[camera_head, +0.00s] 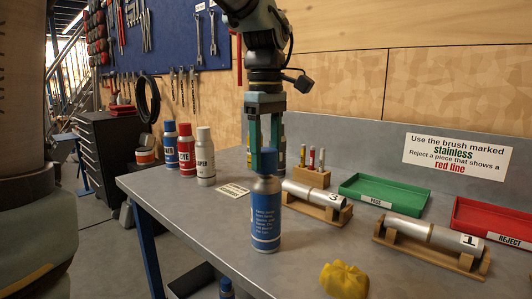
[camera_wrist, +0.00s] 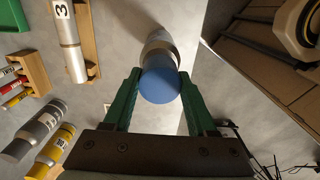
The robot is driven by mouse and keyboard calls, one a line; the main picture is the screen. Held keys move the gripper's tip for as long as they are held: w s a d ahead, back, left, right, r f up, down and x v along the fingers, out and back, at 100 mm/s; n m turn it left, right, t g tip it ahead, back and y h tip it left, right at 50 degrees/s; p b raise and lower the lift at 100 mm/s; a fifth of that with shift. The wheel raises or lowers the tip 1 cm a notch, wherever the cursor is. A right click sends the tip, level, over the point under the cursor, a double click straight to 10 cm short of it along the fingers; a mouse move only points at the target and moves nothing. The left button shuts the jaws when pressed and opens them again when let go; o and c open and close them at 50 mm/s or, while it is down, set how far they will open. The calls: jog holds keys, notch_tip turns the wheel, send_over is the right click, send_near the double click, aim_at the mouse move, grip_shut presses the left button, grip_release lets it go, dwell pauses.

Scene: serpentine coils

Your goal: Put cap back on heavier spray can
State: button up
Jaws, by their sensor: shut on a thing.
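A blue spray can (camera_head: 266,222) with white print stands upright near the front of the grey bench. A blue cap (camera_head: 265,161) is at its top, above the can's grey shoulder; I cannot tell whether it is fully seated. My gripper (camera_head: 265,150) points down over the can, its green fingers on either side of the cap. In the wrist view the gripper (camera_wrist: 160,82) is shut on the blue cap (camera_wrist: 160,84), with the can's silver shoulder (camera_wrist: 159,47) just beyond it. A grey can (camera_wrist: 35,130) and a yellow can (camera_wrist: 50,152) lie toward the lower left there, partly hidden behind my gripper in the head view.
Blue, red and white cans (camera_head: 205,160) stand at the bench's left back. Metal cylinders on wooden cradles (camera_head: 318,200), a marker block (camera_head: 312,178), a green tray (camera_head: 352,186) and a red tray (camera_head: 462,215) are on the right. A yellow crumpled object (camera_head: 343,281) lies at the front edge.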

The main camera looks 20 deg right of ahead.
jog(key=shift+f, duration=0.85)
dwell(1.4)
jog(key=o, duration=1.5)
notch_tip(320, 180, up, 8)
jog(key=p, duration=0.7)
jog(key=shift+f, duration=0.25)
jog(key=shift+c, duration=0.2)
grip_shut()
